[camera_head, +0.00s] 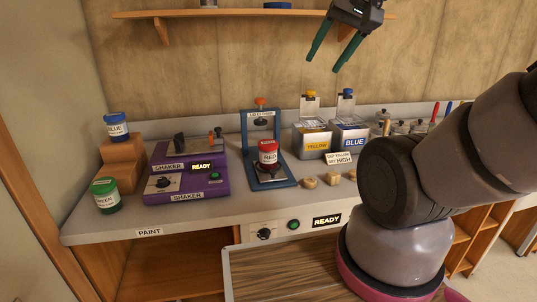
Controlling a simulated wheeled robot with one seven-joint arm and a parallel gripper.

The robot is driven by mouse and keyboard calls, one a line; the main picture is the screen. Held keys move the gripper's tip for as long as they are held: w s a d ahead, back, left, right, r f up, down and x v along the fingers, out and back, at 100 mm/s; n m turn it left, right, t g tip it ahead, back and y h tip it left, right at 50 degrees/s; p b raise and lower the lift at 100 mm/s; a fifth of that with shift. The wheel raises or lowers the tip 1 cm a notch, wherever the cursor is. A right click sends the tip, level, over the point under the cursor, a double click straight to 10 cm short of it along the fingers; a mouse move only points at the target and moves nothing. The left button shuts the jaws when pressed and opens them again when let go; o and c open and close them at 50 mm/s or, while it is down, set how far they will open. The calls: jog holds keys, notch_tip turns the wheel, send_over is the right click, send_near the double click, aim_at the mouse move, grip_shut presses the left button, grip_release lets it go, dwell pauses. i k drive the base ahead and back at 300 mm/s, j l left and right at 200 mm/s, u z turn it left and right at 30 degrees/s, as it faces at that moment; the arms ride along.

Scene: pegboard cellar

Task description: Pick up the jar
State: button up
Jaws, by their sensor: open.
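Three labelled jars are in the head view, and I cannot tell which one is meant. The red jar (268,153) has a red lid and stands upright in a blue press-like frame (286,132). The blue jar (117,128) stands on the upper wooden step at the left. The green jar (106,195) stands lower, in front of the steps. My gripper (322,66), with green fingers, is open and empty. It appears in the air near the shelf, above and to the right of the red jar, apart from all jars.
A purple shaker (187,182) marked READY stands between the steps (125,155) and the blue frame. YELLOW (313,142) and BLUE (352,140) paint containers stand right of it. A wall shelf (225,14) runs above.

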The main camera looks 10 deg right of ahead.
aim_at(267, 160)
jog(key=l+z, duration=0.1)
jog(key=l, duration=0.4)
jog(key=k+l+u, duration=0.1)
jog(key=l+u, duration=0.25)
jog(key=k+l+u, duration=0.15)
jog(key=l+u, duration=0.2)
jog(key=l, duration=0.1)
